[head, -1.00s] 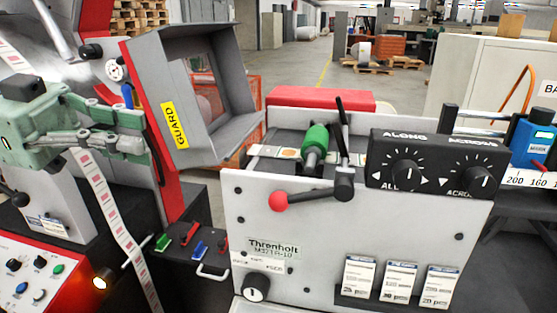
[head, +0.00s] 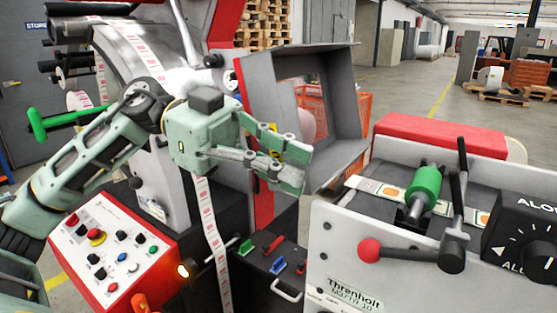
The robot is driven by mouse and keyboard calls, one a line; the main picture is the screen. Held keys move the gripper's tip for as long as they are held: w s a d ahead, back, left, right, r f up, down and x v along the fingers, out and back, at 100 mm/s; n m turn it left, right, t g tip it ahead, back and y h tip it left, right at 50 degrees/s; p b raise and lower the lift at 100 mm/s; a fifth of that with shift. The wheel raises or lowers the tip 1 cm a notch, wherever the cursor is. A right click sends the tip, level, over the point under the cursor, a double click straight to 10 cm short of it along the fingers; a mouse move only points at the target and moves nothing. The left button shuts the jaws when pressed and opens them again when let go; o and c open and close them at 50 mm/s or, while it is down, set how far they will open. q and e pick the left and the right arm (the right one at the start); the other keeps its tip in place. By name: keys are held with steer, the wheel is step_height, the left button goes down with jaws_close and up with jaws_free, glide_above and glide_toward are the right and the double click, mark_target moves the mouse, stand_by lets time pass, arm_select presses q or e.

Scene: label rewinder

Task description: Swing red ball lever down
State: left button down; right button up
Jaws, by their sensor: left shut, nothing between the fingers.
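The red ball (head: 369,250) is on the end of a dark lever (head: 410,254) on the front of the white Threnholt unit (head: 335,225). The lever lies nearly level, running left from its dark hub (head: 453,250). My left gripper (head: 292,175) is shut and empty. It is in front of the grey guard, up and to the left of the red ball, and apart from it. My right gripper is not in the head view.
A green roller (head: 424,188) and an upright black handle (head: 462,170) stand above the lever. The grey guard frame (head: 345,100) is behind my left gripper. A red control panel (head: 115,260) and a label strip (head: 213,240) are at lower left.

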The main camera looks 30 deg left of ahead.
arm_select(q)
steer(key=d+f, duration=0.1)
steer(key=d, duration=0.1)
steer(key=w+d+f+p, duration=0.1)
steer(key=d+f, duration=0.1)
steer(key=d, duration=0.1)
steer(key=d+f, duration=0.1)
steer(key=d, duration=0.1)
steer(key=shift+w+d+f+p, duration=0.15)
steer(key=shift+d+f+p, duration=0.15)
steer(key=shift+d+p, duration=0.1)
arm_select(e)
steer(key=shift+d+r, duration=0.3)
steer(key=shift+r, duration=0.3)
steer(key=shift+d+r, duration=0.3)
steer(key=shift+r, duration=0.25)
arm_select(q)
steer(key=shift+w+f, duration=0.1)
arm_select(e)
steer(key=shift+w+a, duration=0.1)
